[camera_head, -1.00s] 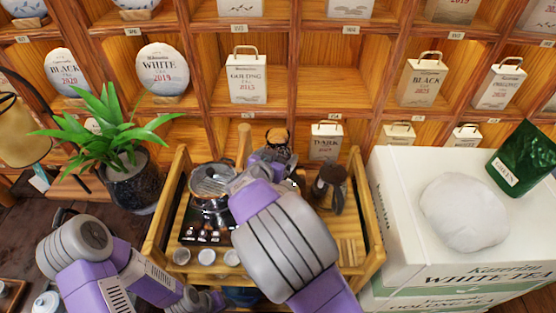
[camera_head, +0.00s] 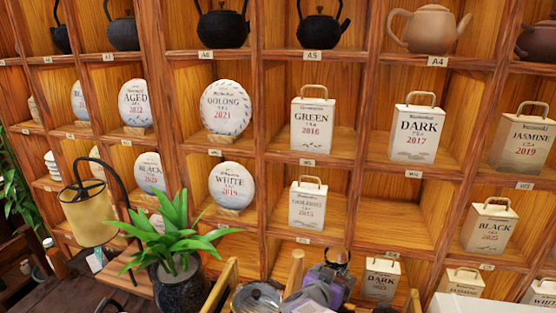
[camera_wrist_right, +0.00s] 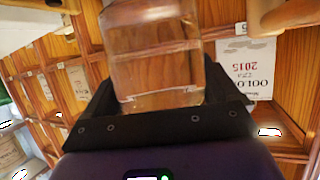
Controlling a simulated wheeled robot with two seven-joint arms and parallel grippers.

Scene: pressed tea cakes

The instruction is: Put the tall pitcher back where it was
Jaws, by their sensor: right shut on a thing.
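The tall pitcher (camera_wrist_right: 155,55) is clear glass and fills the upper middle of the right wrist view, with wood grain showing through it. My right gripper (camera_wrist_right: 160,98) is shut on it, with black fingers on both sides of its lower part. In the head view my right gripper (camera_head: 336,262) is at the bottom, in front of the lower shelves, and the pitcher is hard to make out there. My left gripper is out of view.
The wooden shelf wall (camera_head: 335,178) holds teapots, round tea cakes and tea boxes. An Oolong box (camera_head: 306,205) and a Dark 2023 box (camera_head: 381,279) stand near my right gripper. A potted plant (camera_head: 180,285) and a lamp (camera_head: 88,212) are at left. Some compartments are empty.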

